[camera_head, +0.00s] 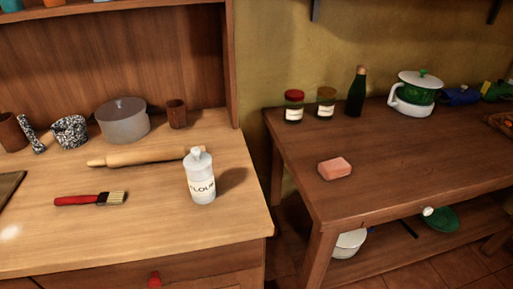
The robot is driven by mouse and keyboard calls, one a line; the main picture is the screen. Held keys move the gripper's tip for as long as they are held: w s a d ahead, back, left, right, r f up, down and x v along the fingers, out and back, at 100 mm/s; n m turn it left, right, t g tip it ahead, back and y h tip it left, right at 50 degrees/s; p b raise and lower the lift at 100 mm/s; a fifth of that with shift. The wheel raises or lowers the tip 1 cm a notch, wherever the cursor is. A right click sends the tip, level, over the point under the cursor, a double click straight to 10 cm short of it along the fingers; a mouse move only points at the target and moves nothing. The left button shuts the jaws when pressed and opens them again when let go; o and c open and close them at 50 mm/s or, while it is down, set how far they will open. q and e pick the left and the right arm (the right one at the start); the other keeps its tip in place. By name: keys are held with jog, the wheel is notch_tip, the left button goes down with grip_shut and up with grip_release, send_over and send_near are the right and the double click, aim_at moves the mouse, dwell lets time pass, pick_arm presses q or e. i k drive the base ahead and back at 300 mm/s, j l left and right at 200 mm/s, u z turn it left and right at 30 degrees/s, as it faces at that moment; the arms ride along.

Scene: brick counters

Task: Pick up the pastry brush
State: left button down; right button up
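The pastry brush (90,199) lies flat on the light wooden counter (140,235) at the left. It has a red handle pointing left and pale bristles at its right end. Nothing lies on top of it. Neither of my grippers is in the head view.
A rolling pin (140,157) lies behind the brush, and a white flour jar (201,178) stands to its right. A grey pot (122,120), a mortar (70,131) and brown cups stand at the back. A dark table (400,165) with a pink block (335,168) stands right, across a gap.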

aim_at(116, 197)
jog(key=u, duration=1.35)
